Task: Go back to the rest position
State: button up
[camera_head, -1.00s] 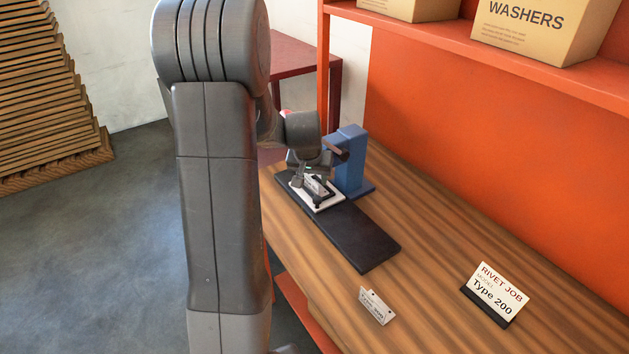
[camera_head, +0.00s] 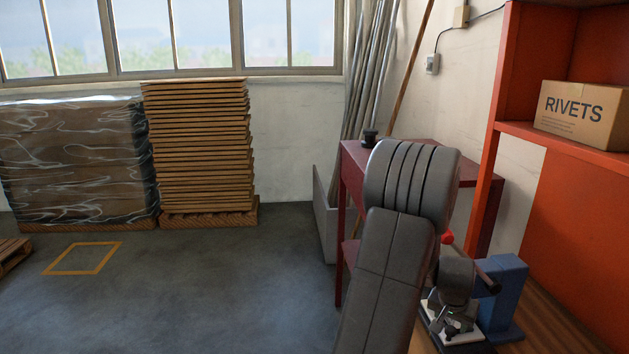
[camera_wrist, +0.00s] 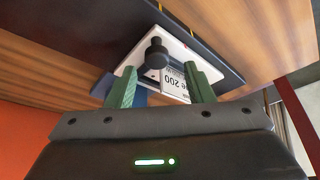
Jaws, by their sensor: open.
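My gripper (camera_wrist: 160,70) is open in the wrist view, its two green fingers apart. Between and beyond them lies a white plate (camera_wrist: 181,48) on a dark mat, with a black knob-topped post (camera_wrist: 156,52) and a label printed with "200" (camera_wrist: 177,83). I cannot tell whether the fingers touch the label; nothing is clearly clamped. In the head view my arm hangs over the bench at the lower right, its wrist beside a blue press-like stand (camera_head: 503,295). The white plate (camera_head: 465,337) shows below the wrist, and the fingers are mostly hidden.
A red side table (camera_head: 409,157) stands behind my arm. An orange shelf (camera_head: 570,145) holds a RIVETS box (camera_head: 583,113) at right. Stacked wooden boards (camera_head: 197,150) and a wrapped pallet load (camera_head: 75,165) stand by the wall. The grey floor at left is largely open.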

jog(key=x, duration=0.3)
jog(key=shift+s+b, duration=0.1)
jog(key=shift+b, duration=0.3)
jog(key=shift+s+d+r+p, duration=0.1)
jog(key=shift+s+r+p, duration=0.1)
jog(key=shift+p, duration=0.15)
jog(key=shift+s, duration=0.55)
jog(key=shift+w, duration=0.1)
